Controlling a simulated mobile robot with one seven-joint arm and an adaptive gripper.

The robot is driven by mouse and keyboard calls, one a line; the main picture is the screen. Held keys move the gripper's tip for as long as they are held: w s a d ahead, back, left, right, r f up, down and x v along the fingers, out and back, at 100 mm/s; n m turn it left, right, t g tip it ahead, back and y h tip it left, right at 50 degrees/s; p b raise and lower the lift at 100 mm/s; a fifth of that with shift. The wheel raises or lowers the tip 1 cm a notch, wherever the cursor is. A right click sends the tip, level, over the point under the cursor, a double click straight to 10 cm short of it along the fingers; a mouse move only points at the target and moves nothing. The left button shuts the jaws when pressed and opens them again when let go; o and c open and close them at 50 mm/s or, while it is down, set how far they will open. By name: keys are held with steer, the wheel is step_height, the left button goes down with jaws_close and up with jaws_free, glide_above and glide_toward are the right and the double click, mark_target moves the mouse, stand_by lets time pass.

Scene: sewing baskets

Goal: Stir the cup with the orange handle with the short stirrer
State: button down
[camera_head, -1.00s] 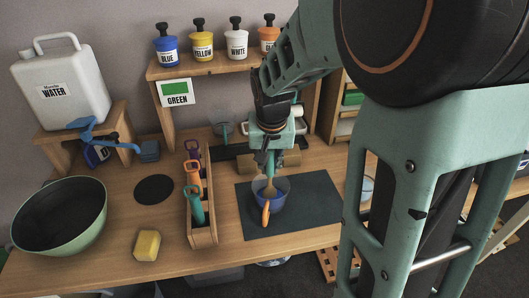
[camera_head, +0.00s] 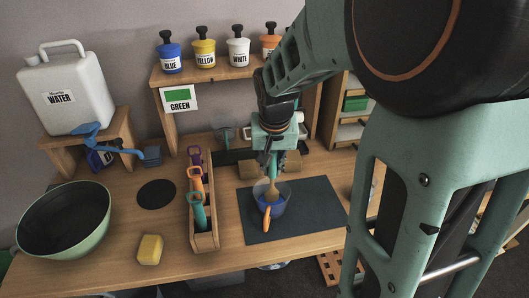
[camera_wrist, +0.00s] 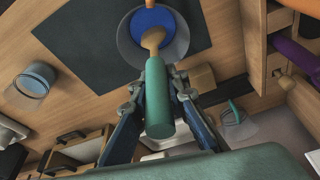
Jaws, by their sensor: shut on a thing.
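A clear-walled cup (camera_head: 285,190), blue in its lower part, stands on the dark mat with its orange handle (camera_head: 266,222) toward the front. My gripper (camera_head: 271,168) is above the cup, pointing down. It is shut on a stirrer with a thick teal handle (camera_wrist: 158,105) and a wooden end (camera_wrist: 153,39). The wooden end is inside the cup; whether it touches the bottom is hidden.
A wooden rack (camera_head: 205,242) with several coloured-handled tools stands left of the dark mat (camera_head: 320,215). A yellow sponge (camera_head: 150,249) and a green bowl (camera_head: 75,245) are farther left. Another cup (camera_wrist: 35,80) stands beside the mat in the wrist view.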

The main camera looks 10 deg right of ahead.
steer(key=shift+r+p, duration=1.9)
steer(key=shift+r, duration=0.95)
step_height(320, 180, up, 5)
steer(key=p, duration=0.3)
steer(key=shift+p, duration=0.4)
steer(key=shift+d, duration=0.1)
